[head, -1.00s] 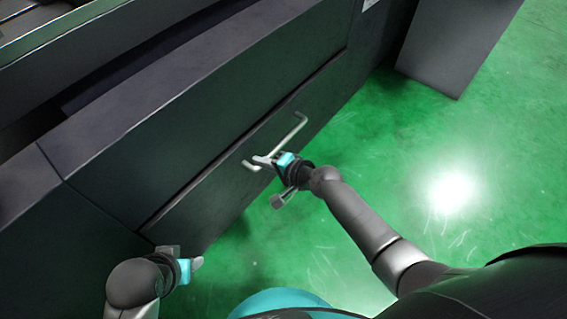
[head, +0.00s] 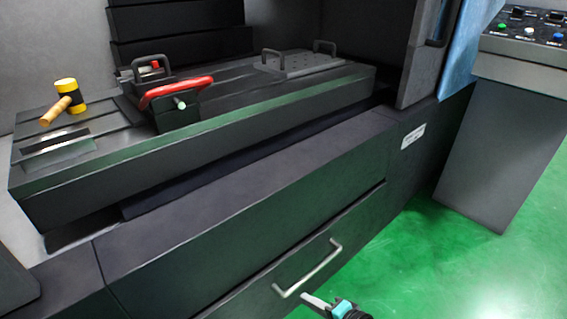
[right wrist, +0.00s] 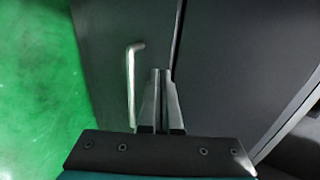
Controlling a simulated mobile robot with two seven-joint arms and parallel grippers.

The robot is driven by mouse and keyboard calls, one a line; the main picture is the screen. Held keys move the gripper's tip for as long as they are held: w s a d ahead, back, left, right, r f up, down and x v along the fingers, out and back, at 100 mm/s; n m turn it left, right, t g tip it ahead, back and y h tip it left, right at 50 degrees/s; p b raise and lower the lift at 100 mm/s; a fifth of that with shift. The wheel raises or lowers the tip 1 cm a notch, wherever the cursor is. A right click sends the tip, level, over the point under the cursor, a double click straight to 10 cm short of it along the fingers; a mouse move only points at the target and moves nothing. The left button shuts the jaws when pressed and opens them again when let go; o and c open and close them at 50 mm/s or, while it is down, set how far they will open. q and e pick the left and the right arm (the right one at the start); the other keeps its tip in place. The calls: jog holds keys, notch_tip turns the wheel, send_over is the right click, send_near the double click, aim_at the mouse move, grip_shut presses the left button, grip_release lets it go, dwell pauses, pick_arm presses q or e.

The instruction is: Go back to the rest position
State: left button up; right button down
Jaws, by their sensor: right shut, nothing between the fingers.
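My right gripper (head: 318,302) shows at the bottom edge of the head view, just below and right of the lower end of the drawer handle (head: 308,270). In the right wrist view its two fingers (right wrist: 160,72) are together and empty, pointing at the dark drawer front. The handle (right wrist: 131,85) stands upright there, left of the fingers and apart from them. The drawer (head: 345,245) looks closed. My left gripper is not in view.
A control panel (head: 525,30) stands right. Green floor (head: 420,270) is open at the lower right.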

jog(key=s+d+f+n+g+h+p, duration=0.3)
jog(key=s+d+f+n+h+p, duration=0.2)
jog(key=s+d+f, duration=0.55)
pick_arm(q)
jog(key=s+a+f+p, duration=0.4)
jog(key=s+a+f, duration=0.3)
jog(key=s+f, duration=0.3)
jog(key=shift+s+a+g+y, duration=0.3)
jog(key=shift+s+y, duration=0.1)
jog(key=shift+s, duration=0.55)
pick_arm(e)
jog(key=s+d+f+n+g+h, duration=0.1)
jog(key=s+d+f+n+g, duration=0.1)
jog(key=s, duration=0.8)
jog(key=s+d+f+n+g+h, duration=0.2)
jog(key=s+f+n, duration=0.3)
jog(key=s, duration=0.5)
jog(key=shift+s+d+n, duration=0.25)
jog(key=shift+n, duration=0.05)
